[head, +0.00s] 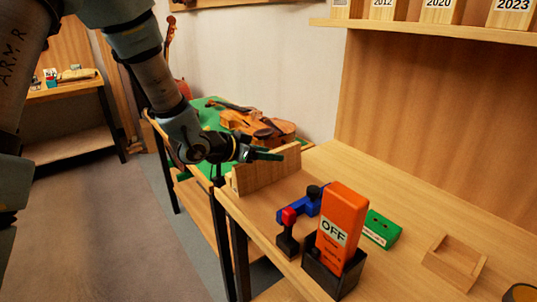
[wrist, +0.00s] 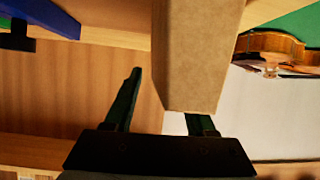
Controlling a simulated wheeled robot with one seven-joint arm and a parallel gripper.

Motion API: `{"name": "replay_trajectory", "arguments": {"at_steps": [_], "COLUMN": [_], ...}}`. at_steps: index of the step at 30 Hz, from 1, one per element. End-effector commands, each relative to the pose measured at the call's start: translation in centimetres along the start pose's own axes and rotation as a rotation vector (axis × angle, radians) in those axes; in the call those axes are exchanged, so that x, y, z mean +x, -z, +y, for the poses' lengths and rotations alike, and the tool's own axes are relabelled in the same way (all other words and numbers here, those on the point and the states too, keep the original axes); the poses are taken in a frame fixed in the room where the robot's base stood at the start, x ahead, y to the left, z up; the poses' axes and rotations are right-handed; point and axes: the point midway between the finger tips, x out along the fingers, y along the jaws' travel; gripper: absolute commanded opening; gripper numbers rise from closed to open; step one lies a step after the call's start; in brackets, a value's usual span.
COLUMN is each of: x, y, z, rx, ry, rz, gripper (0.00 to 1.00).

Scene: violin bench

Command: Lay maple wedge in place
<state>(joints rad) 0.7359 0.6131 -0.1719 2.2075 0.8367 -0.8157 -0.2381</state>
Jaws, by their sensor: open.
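A pale wooden piece (head: 268,172) with a sloping top and upright lines on its side stands at the bench's far-left end. I cannot tell whether it is one maple wedge or several pieces in a rack. My gripper (head: 272,154) is open at its top. In the wrist view, a tan wooden block (wrist: 200,60) looms close and covers most of the right finger. The left finger of my gripper (wrist: 165,105) is clear of it. I cannot tell whether the block touches a finger. A shallow wooden tray (head: 455,262) with an empty recess sits at the right.
An orange block marked OFF (head: 342,215) stands in a black holder (head: 333,275). A blue tool (head: 298,212), a red-topped black piece (head: 288,232) and a green box (head: 381,229) lie nearby. A violin (head: 258,124) rests on a green-topped table behind.

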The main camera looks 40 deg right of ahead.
Motion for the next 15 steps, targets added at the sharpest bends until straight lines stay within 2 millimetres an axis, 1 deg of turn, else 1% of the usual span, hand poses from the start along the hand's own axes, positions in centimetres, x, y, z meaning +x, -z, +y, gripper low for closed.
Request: {"name": "replay_trajectory", "arguments": {"at_steps": [5, 9, 15], "x": [-2.9, -6.0, -9.6], "y": [-0.1, -0.1, 0.0], "z": [-0.1, -0.1, -0.1], "rx": [-0.001, 0.0, 0.001], "ry": [0.004, 0.006, 0.004], "rz": [0.001, 0.001, 0.001], "gripper": [0.56, 0.56, 0.56]}}
